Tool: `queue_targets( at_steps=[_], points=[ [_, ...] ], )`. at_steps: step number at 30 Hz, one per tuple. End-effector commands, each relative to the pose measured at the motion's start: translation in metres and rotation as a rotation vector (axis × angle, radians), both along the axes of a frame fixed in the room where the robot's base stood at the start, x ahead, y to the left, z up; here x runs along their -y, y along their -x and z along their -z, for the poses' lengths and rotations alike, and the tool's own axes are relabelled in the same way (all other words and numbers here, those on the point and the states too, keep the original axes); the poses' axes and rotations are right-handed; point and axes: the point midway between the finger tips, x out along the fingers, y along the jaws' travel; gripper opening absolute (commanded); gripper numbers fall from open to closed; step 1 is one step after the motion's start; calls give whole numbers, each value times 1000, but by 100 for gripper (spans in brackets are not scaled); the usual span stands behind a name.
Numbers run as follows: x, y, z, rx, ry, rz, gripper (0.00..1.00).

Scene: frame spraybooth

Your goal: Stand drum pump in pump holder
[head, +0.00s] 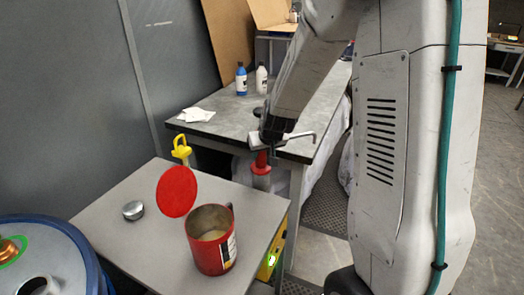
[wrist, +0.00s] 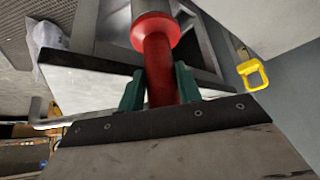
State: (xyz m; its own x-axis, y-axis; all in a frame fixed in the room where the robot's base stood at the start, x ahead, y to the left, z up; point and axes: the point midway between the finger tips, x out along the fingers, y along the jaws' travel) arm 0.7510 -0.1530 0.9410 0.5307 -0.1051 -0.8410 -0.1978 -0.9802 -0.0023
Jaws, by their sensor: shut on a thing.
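The drum pump has a red body (wrist: 160,75) that passes between the green-padded jaws of my gripper (wrist: 160,88), which is shut on it. In the head view my gripper (head: 268,146) is at the front edge of the back table, and a bent metal spout (head: 303,137) sticks out to the right. Below the jaws a wider red collar (wrist: 155,30) leads into a grey tubular part, which also shows in the head view (head: 261,181). The pump looks roughly upright. I cannot tell whether this lower part belongs to the pump or the pump holder.
The front table (head: 130,240) carries a red can (head: 210,241), a red disc (head: 176,192), a small metal cap (head: 133,210) and a yellow looped handle (head: 181,150). A blue drum (head: 85,248) stands at lower left. Bottles (head: 241,79) and white cloths (head: 196,115) rest on the back table.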

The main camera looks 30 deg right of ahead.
Motion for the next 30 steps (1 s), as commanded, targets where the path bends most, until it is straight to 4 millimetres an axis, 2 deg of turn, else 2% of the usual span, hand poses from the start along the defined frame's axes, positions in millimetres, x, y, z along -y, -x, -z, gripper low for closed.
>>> queue_targets(
  at_steps=[13, 14, 16, 17, 25, 30],
  points=[
    [1, -1, 5, 5, 4, 2, 0],
    [1, -1, 5, 5, 4, 2, 37],
    [1, -1, 5, 4, 4, 2, 57],
    [1, -1, 5, 4, 3, 2, 60],
    [0, 2, 8, -4, 1, 1, 60],
    [-1, 8, -5, 1, 2, 0, 60]
  ],
)
